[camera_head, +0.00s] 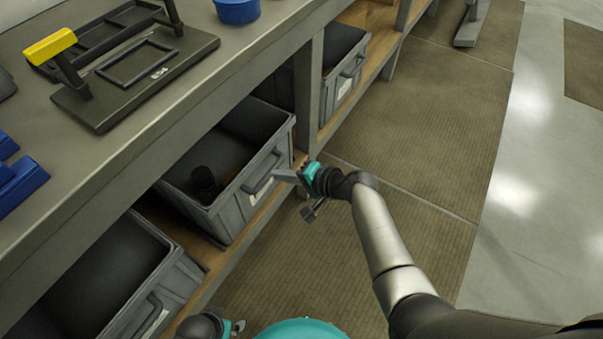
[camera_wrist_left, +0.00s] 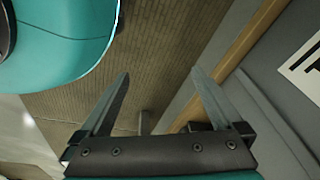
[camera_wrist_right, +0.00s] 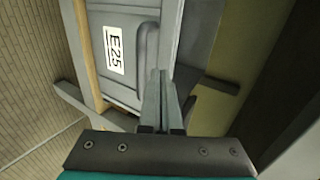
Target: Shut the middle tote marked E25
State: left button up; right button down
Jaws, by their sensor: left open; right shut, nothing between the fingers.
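The middle tote (camera_head: 235,212) is a grey open-topped bin on the wooden shelf under the bench. It sticks out past the bench edge, and a dark round object (camera_head: 204,181) stands inside it. Its E25 label (camera_wrist_right: 115,51) reads clearly in the right wrist view. My right gripper (camera_head: 277,174) is shut and empty at the tote's front, close to the handle; I cannot tell if it touches. Its closed fingers (camera_wrist_right: 158,72) also show in the right wrist view. My left gripper (camera_wrist_left: 160,73) is open and empty, low near another tote's front.
Another grey tote (camera_head: 163,292) stands nearer me at lower left, and a third (camera_head: 345,80) stands beyond a grey bench post (camera_head: 309,90). The bench top (camera_head: 185,95) overhangs the totes and carries a black fixture (camera_head: 135,75).

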pick_arm(q)
jog(key=shift+s+a+f+p, duration=0.4)
jog(key=shift+s+a, duration=0.15)
jog(key=shift+s, duration=0.2)
jog(key=shift+s+a+f+p, duration=0.4)
jog(key=shift+s+a+f, duration=0.1)
jog(key=shift+s, duration=0.2)
jog(key=shift+s+a+f+p, duration=0.4)
jog(key=shift+s+a, duration=0.15)
jog(key=shift+s, duration=0.2)
pick_arm(e)
jog(key=shift+v, duration=2.95)
